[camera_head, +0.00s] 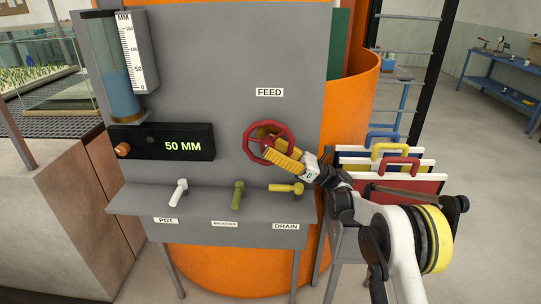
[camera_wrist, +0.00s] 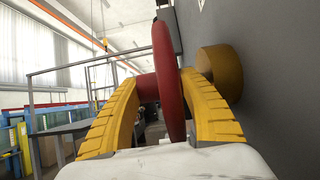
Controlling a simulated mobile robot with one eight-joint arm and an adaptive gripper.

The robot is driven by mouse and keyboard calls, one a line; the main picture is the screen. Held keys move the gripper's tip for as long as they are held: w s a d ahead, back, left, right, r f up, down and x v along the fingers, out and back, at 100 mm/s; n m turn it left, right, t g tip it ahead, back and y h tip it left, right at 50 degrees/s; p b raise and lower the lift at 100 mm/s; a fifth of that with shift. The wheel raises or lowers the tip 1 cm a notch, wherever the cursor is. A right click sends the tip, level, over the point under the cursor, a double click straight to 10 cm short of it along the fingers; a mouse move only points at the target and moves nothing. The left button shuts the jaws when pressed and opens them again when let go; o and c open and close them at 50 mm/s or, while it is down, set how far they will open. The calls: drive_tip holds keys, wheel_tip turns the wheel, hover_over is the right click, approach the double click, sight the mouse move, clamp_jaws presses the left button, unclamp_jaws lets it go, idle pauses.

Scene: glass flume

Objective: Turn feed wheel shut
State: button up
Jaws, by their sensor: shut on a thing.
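The red feed wheel (camera_head: 249,151) is mounted upright on the grey panel below the FEED label (camera_head: 269,92). My gripper (camera_head: 267,147) reaches it from the lower right, with its yellow fingers over the wheel's right part. In the wrist view, the wheel's rim (camera_wrist: 165,70) runs between the two yellow fingers of my gripper (camera_wrist: 168,95), and they are shut on it. A red knob-like part shows behind the left finger, and a round brownish-yellow part (camera_wrist: 220,70) lies between the wheel and the panel. The fingers hide part of the wheel.
Below the wheel, a shelf (camera_head: 135,200) bears a white lever (camera_head: 178,192), a green lever (camera_head: 238,194) and a yellow lever (camera_head: 287,189). The display (camera_head: 170,144) reads 50 MM. A gauge tube (camera_head: 118,70) stands upper left. Colored boards with handles (camera_head: 395,182) stand right, near my arm.

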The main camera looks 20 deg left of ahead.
sight(275, 146)
drive_tip(key=shift+f+g+y+b, duration=0.1)
drive_tip(key=shift+g+y+b, duration=0.3)
drive_tip(key=shift+y+b, duration=0.6)
drive_tip(key=o, duration=1.4)
drive_tip(key=shift+a, duration=0.1)
drive_tip(key=v, duration=0.4)
drive_tip(key=r+v, duration=0.1)
drive_tip(key=v, duration=0.1)
drive_tip(key=shift+w+d+f, duration=0.1)
drive_tip(key=shift+d, duration=0.3)
drive_tip(key=w+d, duration=0.2)
drive_tip(key=d, duration=0.3)
drive_tip(key=w+d, duration=0.1)
drive_tip(key=d, duration=0.5)
drive_tip(key=w+d, duration=0.2)
drive_tip(key=d, duration=0.4)
drive_tip(key=shift+w+d, duration=0.2)
drive_tip(key=shift+w, duration=0.15)
